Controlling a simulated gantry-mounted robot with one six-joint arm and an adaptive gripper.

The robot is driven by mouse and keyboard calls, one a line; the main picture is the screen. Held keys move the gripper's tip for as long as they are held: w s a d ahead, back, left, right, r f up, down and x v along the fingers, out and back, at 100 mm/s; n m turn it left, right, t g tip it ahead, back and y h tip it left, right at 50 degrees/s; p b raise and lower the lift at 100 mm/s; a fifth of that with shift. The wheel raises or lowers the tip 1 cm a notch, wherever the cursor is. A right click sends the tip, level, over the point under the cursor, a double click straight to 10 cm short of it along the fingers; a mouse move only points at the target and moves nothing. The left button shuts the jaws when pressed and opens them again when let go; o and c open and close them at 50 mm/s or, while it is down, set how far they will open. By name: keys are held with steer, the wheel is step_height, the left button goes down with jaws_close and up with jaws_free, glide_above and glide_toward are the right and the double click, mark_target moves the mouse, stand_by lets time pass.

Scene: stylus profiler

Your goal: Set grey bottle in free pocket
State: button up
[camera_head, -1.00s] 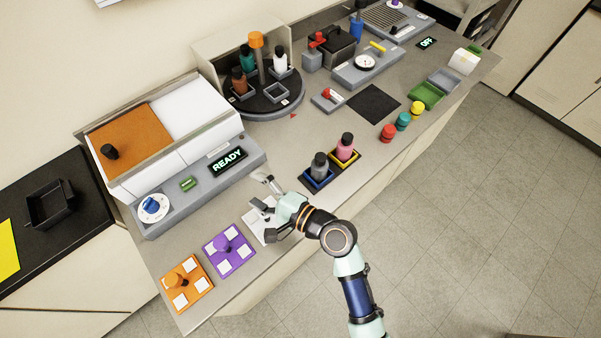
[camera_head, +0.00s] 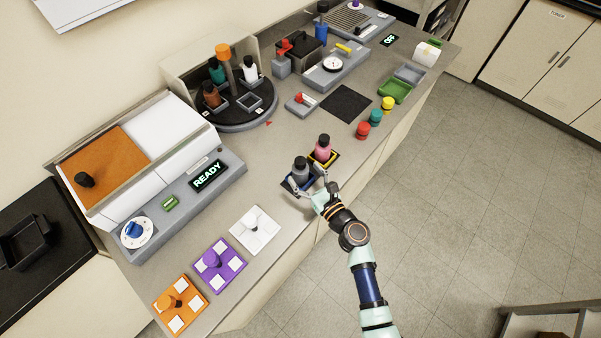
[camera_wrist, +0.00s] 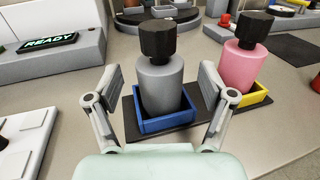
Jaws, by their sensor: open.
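The grey bottle (camera_head: 301,171) with a black cap stands upright in a blue-edged pocket on a dark base. In the wrist view the grey bottle (camera_wrist: 161,84) rises from the blue tray (camera_wrist: 166,122). My gripper (camera_head: 302,186) is open, with one finger on each side of the bottle and gaps to it in the wrist view (camera_wrist: 163,95). The turntable (camera_head: 232,112) at the back carries a brown bottle (camera_head: 211,94), a teal bottle (camera_head: 217,71) and a white bottle (camera_head: 250,68). An empty grey square pocket (camera_head: 249,102) is at its front right.
A pink bottle (camera_head: 322,149) stands in the yellow pocket right beside the grey one. A grey block with a red part (camera_head: 300,104) lies right of the turntable. An orange-topped post (camera_head: 222,52) rises from the turntable. Counter between tray and turntable is clear.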

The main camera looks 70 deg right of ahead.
steer(key=x, duration=0.2)
steer(key=shift+w+d, duration=0.15)
steer(key=shift+w, duration=0.05)
steer(key=c, duration=1.4)
steer(key=shift+o, duration=0.2)
step_height(320, 180, up, 20)
steer(key=p, duration=1.3)
steer(key=o, duration=0.5)
jaws_close()
